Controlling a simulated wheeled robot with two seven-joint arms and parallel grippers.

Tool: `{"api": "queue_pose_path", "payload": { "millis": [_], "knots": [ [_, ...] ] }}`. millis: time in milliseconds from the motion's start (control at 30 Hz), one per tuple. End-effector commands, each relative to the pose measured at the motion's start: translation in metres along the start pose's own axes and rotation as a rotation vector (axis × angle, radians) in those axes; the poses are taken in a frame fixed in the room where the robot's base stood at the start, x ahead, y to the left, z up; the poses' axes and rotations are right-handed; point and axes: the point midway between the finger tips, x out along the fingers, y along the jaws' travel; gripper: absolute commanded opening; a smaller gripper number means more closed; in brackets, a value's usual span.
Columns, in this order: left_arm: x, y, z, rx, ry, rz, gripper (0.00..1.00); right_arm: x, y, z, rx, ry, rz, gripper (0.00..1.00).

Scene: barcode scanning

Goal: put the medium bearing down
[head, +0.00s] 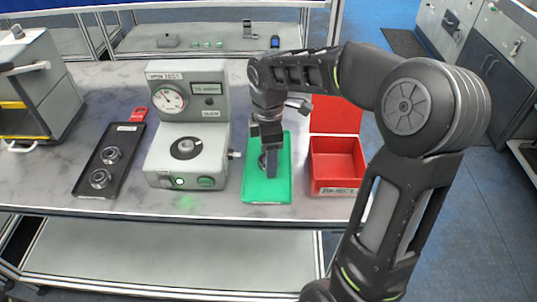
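My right gripper (270,168) points down over the green tray (281,187), with its fingertips low near the tray's surface. A dark metal ring, which looks like a bearing (262,161), shows partly beside the fingers. The fingers hide most of it, so I cannot tell whether they grip it or whether it touches the tray. Two other bearings, one farther back (112,155) and one nearer (99,179), lie in the black tray (91,187) at the left. My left gripper is not in view.
A grey test machine (159,164) with a dial gauge stands between the black and green trays. An open red bin (337,189) stands right of the green tray, close to my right arm. A red tag (139,114) lies behind the black tray.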

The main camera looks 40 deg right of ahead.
Motion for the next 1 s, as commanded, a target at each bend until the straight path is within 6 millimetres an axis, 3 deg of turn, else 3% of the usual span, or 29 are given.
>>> {"api": "queue_pose_path", "payload": {
  "millis": [367, 567, 833, 1000],
  "knots": [
    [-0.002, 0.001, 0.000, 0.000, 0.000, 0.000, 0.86, -0.009, 0.001, 0.000, 0.000, 0.000, 0.002, 0.68],
    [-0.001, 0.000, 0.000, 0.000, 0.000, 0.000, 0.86, -0.039, 0.001, -0.001, -0.001, 0.001, 0.005, 0.68],
    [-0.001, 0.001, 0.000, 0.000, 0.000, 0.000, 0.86, -0.096, 0.001, -0.001, 0.000, 0.002, 0.004, 0.68],
    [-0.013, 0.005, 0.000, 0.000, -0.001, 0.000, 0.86, -0.120, 0.000, 0.000, 0.000, 0.000, 0.001, 0.68]
  ]
}}
